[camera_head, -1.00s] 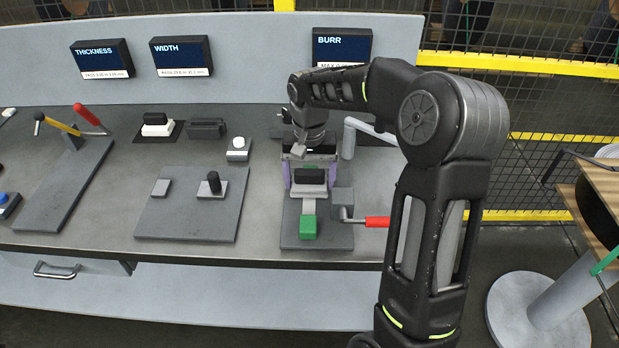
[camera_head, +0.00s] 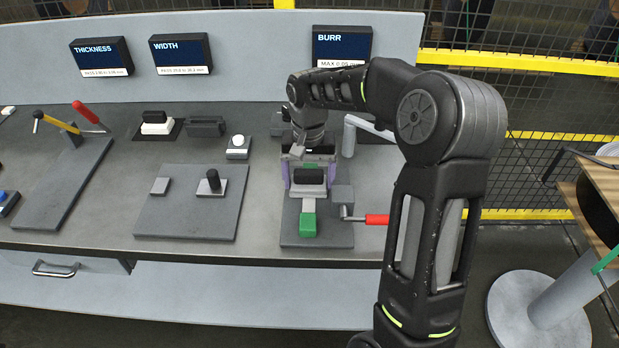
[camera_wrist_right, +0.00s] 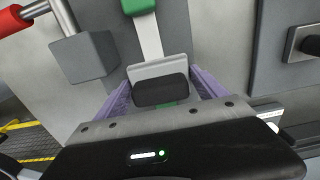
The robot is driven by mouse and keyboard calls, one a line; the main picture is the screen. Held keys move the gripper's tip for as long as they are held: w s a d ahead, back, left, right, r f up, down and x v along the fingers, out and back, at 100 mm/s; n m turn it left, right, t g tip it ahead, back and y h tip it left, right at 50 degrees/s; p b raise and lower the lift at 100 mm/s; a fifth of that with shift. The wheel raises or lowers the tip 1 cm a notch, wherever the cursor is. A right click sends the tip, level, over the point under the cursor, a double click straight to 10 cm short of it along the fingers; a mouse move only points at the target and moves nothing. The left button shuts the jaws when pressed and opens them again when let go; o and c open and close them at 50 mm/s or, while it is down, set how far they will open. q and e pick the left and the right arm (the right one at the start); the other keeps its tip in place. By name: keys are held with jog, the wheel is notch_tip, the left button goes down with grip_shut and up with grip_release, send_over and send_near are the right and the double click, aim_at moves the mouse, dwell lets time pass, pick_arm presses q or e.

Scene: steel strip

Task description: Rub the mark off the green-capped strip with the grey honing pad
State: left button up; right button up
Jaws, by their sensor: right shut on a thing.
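The green-capped strip lies on a grey plate, its green cap (camera_head: 308,225) at the near end. In the right wrist view its pale bare part (camera_wrist_right: 149,38) runs from the cap (camera_wrist_right: 138,7) to the pad, and a bit of green shows past the pad. The grey honing pad (camera_wrist_right: 157,70) with its black grip (camera_head: 309,176) is over the strip; I cannot tell whether it touches. My right gripper (camera_head: 307,182) is shut on the pad, its purple fingers either side of the grip. No mark is visible; the pad hides part of the strip. My left gripper is out of view.
A grey block (camera_head: 342,197) with a red-handled crank (camera_head: 377,220) stands right of the strip. A plate with a black-knobbed block (camera_head: 212,184) lies to the left. A grey post (camera_head: 349,138) stands behind. The BURR display (camera_head: 342,45) is at the back.

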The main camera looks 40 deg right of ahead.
jog(key=shift+w+a, duration=0.5)
jog(key=shift+a, duration=0.15)
jog(key=shift+d, duration=0.1)
jog(key=shift+s+d, duration=1.1)
jog(key=shift+d, duration=0.25)
jog(key=shift+a, duration=0.1)
jog(key=shift+w+a, duration=1.1)
jog(key=shift+a, duration=0.25)
